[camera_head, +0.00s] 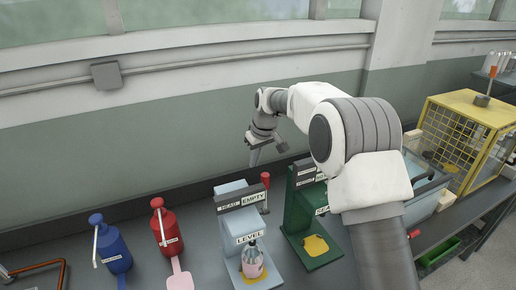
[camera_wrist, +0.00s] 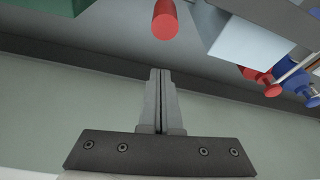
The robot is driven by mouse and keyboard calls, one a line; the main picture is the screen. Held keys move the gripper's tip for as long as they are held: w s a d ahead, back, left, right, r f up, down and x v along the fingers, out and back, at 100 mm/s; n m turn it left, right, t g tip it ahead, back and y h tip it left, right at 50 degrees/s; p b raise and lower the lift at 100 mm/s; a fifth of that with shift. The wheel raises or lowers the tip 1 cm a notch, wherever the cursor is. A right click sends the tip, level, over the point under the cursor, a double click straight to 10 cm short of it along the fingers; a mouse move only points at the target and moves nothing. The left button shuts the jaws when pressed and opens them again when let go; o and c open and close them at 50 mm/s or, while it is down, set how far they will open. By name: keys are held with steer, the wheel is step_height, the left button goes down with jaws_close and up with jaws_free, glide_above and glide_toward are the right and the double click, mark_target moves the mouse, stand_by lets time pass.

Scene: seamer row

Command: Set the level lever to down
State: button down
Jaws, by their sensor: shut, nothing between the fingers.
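A light blue machine (camera_head: 233,222) stands on the bench with the signs HEAD, EMPTY and LEVEL on it. A lever with a red grip (camera_head: 265,180) stands at its right side, grip up. In the wrist view the red grip (camera_wrist: 165,20) is at the top centre, beyond the fingertips. My gripper (camera_head: 252,165) is shut and empty, with its fingers pointing down, behind and slightly left of the red grip. In the wrist view the fingertips (camera_wrist: 160,72) are together, with a visible gap to the grip. The lever's lower end is partly hidden.
A green machine (camera_head: 296,205) stands close to the right, partly behind my arm. A jar with pink contents (camera_head: 252,264) sits on the blue machine's base. Red (camera_head: 166,228) and blue (camera_head: 109,243) pump bottles stand left. The wall is close behind my gripper.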

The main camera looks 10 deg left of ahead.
steer(key=shift+s+d+f+p, duration=0.4)
steer(key=shift+s+d+f, duration=0.65)
steer(key=shift+d, duration=0.25)
steer(key=shift+s+d+b, duration=0.1)
steer(key=shift+s+b, duration=0.1)
steer(key=shift+b, duration=0.5)
